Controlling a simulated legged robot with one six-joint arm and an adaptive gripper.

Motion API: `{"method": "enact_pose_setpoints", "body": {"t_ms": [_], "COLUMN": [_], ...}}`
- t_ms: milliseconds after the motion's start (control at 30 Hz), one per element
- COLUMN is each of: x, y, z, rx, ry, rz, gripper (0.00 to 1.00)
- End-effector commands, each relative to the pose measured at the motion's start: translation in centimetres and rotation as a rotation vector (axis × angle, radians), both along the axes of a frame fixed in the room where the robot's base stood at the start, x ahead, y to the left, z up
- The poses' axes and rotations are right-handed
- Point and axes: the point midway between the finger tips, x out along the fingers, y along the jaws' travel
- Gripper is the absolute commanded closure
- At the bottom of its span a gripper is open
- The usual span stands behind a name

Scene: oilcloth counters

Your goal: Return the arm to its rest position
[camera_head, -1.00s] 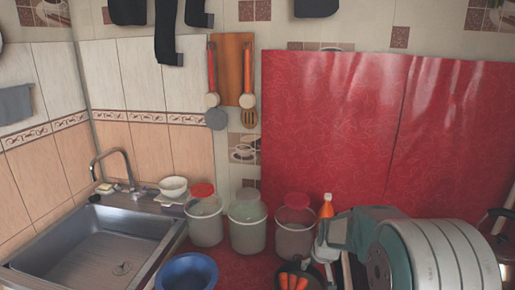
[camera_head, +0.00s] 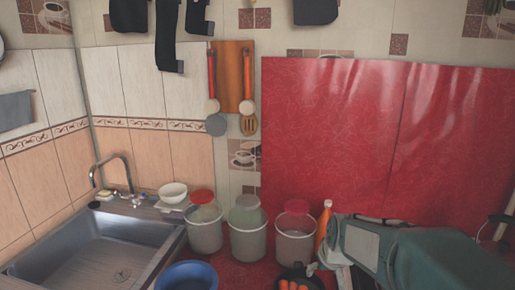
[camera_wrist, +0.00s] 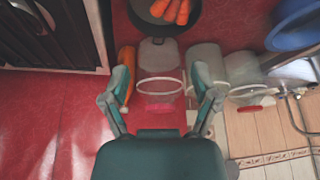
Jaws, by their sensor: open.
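My gripper (camera_wrist: 162,88) shows in the wrist view with its two teal and grey fingers spread wide and nothing between them. Behind the gap, and apart from it, are clear lidded containers and an orange bottle (camera_wrist: 127,62) beside the left finger. In the head view my teal and grey arm (camera_head: 440,262) fills the lower right corner, folded low in front of the red sheet (camera_head: 350,130). Part of the arm is cut off by the picture's bottom edge. The fingertips are hard to make out there.
Several lidded containers (camera_head: 248,235) stand on the red counter, left of my arm. A pan with carrots (camera_wrist: 168,28) and a blue bowl (camera_head: 187,276) are in front. A sink (camera_head: 100,250) is at left. Utensils (camera_head: 250,90) hang on the wall.

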Motion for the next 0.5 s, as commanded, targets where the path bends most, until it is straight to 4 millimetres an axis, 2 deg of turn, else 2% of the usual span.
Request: {"method": "enact_pose_setpoints", "body": {"t_ms": [33, 200, 500], "x": [-1.1, -4.6, -11.0], "y": [0.1, 0.3, 0.6], "z": [1.0, 3.2, 5.9], "rx": [-0.001, 0.000, -0.002], "ry": [-0.008, -0.019, -0.038], "rz": [-0.002, -0.013, -0.035], "gripper": [0.22, 0.22, 0.22]}}
